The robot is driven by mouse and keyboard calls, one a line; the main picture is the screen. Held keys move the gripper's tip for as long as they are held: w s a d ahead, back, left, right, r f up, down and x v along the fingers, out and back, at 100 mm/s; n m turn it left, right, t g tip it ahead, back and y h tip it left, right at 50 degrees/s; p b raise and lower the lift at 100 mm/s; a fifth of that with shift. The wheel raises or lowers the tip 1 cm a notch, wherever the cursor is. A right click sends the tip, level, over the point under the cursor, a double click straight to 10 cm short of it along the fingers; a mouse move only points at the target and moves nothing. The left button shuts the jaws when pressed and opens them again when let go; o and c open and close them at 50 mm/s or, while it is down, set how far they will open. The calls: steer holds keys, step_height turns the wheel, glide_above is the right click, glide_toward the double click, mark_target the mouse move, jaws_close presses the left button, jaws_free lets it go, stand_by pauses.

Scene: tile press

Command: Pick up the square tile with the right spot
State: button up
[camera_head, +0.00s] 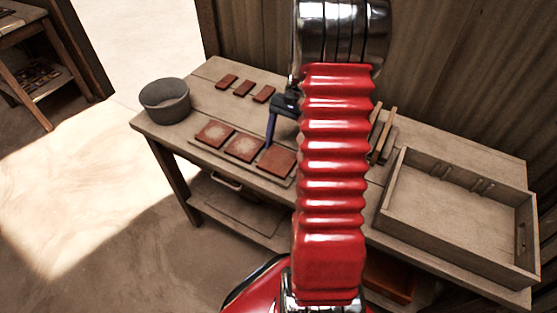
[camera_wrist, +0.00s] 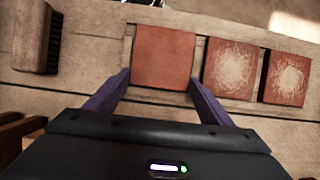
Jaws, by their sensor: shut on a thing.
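Three square red-brown tiles lie in a row on a low wooden board (camera_head: 205,149). The left tile (camera_head: 214,133) and the middle tile (camera_head: 244,148) each bear a pale, scratchy round spot; they also show in the wrist view (camera_wrist: 287,78) (camera_wrist: 231,69). The right tile (camera_head: 277,162) looks plain, and in the wrist view (camera_wrist: 165,57) it is at the left of the row. My gripper (camera_wrist: 161,80) has its purple fingers at both sides of this plain tile and is shut on it. In the head view my gripper (camera_head: 270,132) is partly hidden by my arm. I cannot see the tile clearly lifted.
Three small red tiles (camera_head: 243,88) lie at the back of the table. A grey bucket (camera_head: 165,104) stands at the left end. A shallow wooden tray (camera_head: 458,196) is at the right. A brush (camera_wrist: 35,38) lies beside the board in the wrist view.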

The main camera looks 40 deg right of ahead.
step_height(320, 180, up, 10)
stand_by(0.7)
stand_by(0.4)
